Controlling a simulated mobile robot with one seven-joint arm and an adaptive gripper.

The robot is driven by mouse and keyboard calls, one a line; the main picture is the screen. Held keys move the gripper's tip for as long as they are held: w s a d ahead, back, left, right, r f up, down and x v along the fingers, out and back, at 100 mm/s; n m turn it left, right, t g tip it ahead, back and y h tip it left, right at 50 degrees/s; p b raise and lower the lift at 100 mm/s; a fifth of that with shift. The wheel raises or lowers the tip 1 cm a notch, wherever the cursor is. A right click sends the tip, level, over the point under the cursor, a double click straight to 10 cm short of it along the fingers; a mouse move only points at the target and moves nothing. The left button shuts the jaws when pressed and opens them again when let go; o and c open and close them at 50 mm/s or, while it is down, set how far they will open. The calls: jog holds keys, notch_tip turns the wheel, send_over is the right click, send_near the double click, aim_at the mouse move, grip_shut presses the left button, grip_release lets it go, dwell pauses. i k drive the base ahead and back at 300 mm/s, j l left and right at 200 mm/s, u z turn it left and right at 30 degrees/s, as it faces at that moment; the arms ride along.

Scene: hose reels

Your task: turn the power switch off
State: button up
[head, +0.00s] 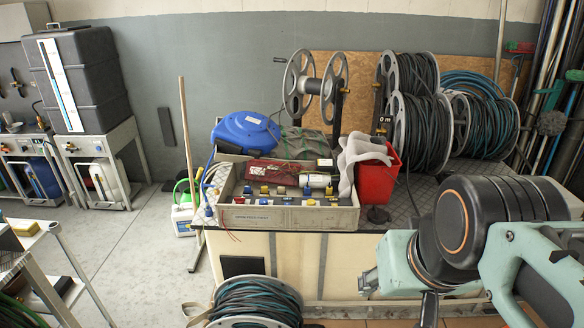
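A grey panel box (240,216) sits at the front edge of the workbench (385,244), left of centre. My arm comes in from the right, over the right part of the bench front, apart from the panel box. A thin dark part of my arm runs off the bottom edge. My gripper's fingertips do not show.
A red bin (375,182) with a pale cloth stands right of the panel box. A blue reel (246,133), large hose reels (420,132) and an empty metal reel (315,85) stand behind. Another hose reel (255,300) is before the bench. Open floor (130,240) lies left.

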aim_at(238, 200)
jog(key=i+j, duration=0.1)
jog(key=j, duration=0.35)
jog(key=i+j, duration=0.1)
jog(key=j, duration=0.4)
jog(key=j+z, duration=0.5)
jog(key=j, duration=0.75)
